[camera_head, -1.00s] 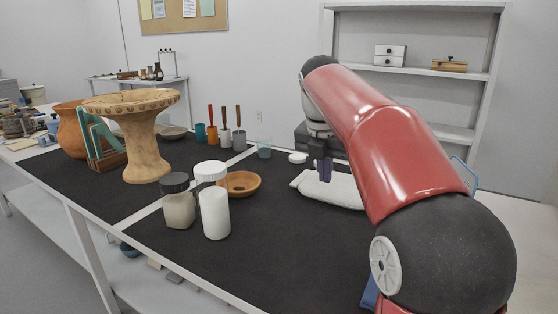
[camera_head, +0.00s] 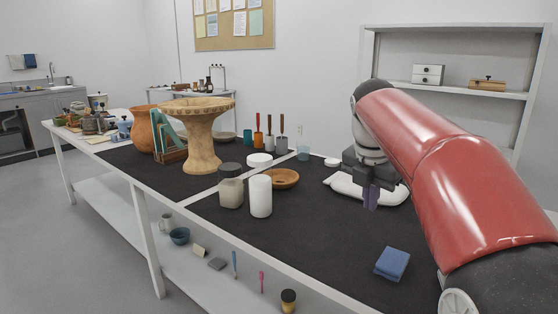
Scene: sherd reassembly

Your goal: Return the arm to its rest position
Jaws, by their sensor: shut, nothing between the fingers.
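My gripper (camera_head: 371,198), with dark purple fingers, points down at the right of the picture. It is shut and empty. It is in front of a white pad-like object (camera_head: 341,184) on the black table mat and hides part of it; I cannot tell the height between them. My red arm reaches in from the right edge and is bent, with its elbow high.
A blue cloth-like block (camera_head: 392,263) lies near my arm. The front middle is clear.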

